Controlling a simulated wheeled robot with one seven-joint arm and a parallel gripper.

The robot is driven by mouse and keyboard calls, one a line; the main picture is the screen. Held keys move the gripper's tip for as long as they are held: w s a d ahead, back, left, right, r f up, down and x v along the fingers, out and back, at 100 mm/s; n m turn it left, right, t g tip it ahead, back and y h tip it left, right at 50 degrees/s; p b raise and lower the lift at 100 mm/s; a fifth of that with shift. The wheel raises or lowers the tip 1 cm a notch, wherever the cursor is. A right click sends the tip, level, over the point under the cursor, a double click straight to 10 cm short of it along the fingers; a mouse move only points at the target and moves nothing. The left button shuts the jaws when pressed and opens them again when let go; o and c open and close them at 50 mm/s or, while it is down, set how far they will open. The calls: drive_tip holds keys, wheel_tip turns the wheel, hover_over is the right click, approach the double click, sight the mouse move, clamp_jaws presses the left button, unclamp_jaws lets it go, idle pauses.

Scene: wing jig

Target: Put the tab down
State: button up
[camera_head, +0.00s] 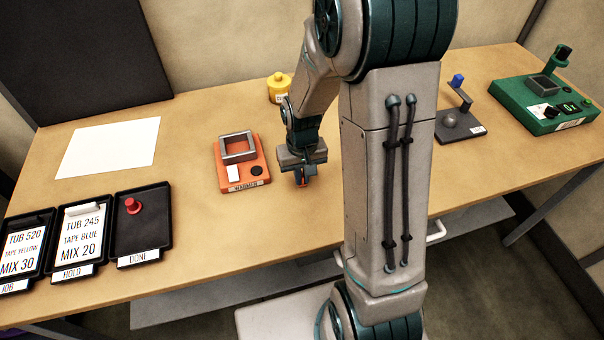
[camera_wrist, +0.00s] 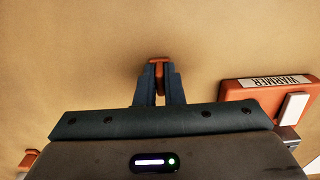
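The tab (camera_wrist: 159,66) is a small orange-red piece with a wider top. It sits between the two blue fingers of my gripper (camera_wrist: 159,92) in the wrist view, and the fingers are shut on it. In the head view my gripper (camera_head: 302,178) points down, low over the tan table, just right of the orange warmer (camera_head: 259,173). Only a bit of reddish tab (camera_head: 303,187) shows under the fingertips there. I cannot tell whether the tab touches the table. The warmer (camera_wrist: 265,92) also shows at the right in the wrist view, apart from the fingers.
A yellow tub (camera_head: 280,88) stands behind my gripper. Trays marked JOB (camera_head: 19,280), HOLD (camera_head: 72,269) and DONE (camera_head: 154,235) are at left; DONE holds a red knobbed piece (camera_head: 132,205). A white sheet (camera_head: 108,147) lies behind them. A grey stand (camera_head: 458,125) and green device (camera_head: 530,105) are right.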

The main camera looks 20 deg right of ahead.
drive_tip(key=o, duration=0.3)
wheel_tip(320, 180, up, 11)
drive_tip(key=s+r+t, duration=0.1)
drive_tip(key=s+r, duration=0.2)
drive_tip(key=s, duration=0.4)
drive_tip(key=s+r+t, duration=0.2)
drive_tip(key=s+r, duration=0.2)
drive_tip(key=s, duration=0.3)
drive_tip(key=shift+s, duration=0.2)
